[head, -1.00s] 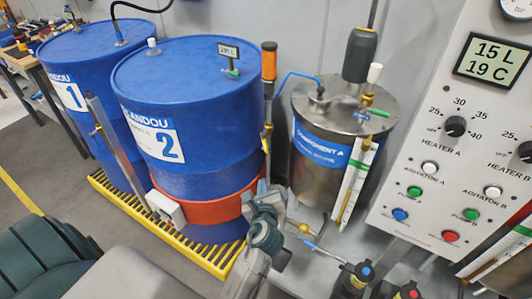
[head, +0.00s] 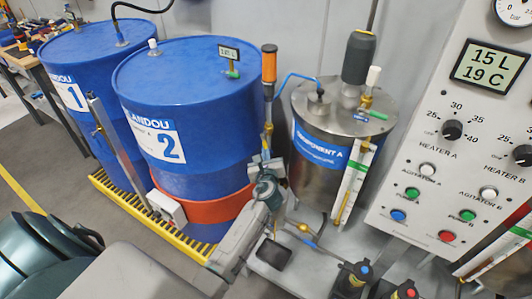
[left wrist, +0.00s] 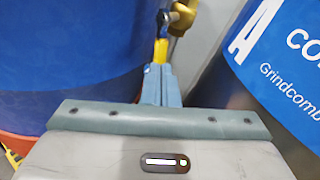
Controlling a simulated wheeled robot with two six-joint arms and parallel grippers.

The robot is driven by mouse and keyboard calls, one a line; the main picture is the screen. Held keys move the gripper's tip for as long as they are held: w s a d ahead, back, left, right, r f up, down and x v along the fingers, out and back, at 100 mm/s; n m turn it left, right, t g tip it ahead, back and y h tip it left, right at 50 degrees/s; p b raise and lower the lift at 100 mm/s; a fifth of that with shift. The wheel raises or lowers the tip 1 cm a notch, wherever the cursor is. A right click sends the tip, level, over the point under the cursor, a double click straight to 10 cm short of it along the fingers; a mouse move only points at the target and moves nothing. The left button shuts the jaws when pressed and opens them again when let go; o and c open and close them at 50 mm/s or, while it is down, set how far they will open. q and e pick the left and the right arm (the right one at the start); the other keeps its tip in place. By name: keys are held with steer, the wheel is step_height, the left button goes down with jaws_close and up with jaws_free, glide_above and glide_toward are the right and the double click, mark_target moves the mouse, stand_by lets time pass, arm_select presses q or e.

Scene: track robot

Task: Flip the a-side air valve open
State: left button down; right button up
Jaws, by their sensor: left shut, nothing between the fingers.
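A brass valve fitting (left wrist: 182,15) with a yellow lever (left wrist: 160,52) shows at the top of the left wrist view. In the head view a brass fitting (head: 268,130) sits on the upright pipe with the orange top, between drum 2 and the Component A tank (head: 318,150). No label shows whether this is the a-side air valve. My left gripper (head: 262,162) is just below that fitting; in the left wrist view its shut, empty fingers (left wrist: 160,84) point at the lever. I cannot tell whether they touch it. My right gripper is out of view.
Blue drum 2 (head: 190,90) stands close left of my left gripper. A control panel (head: 430,190) is at right. Another brass valve (head: 303,228) sits low before the tank. Black fittings with blue and red caps (head: 355,275) stand at the bottom.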

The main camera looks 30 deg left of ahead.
arm_select(q)
steer(key=shift+w+a, duration=0.2)
steer(key=shift+w, duration=0.15)
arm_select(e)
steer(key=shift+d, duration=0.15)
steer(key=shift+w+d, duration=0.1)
arm_select(q)
steer(key=shift+a+f+m+y, duration=0.3)
steer(key=shift+a+f+m, duration=0.15)
steer(key=shift+a, duration=0.25)
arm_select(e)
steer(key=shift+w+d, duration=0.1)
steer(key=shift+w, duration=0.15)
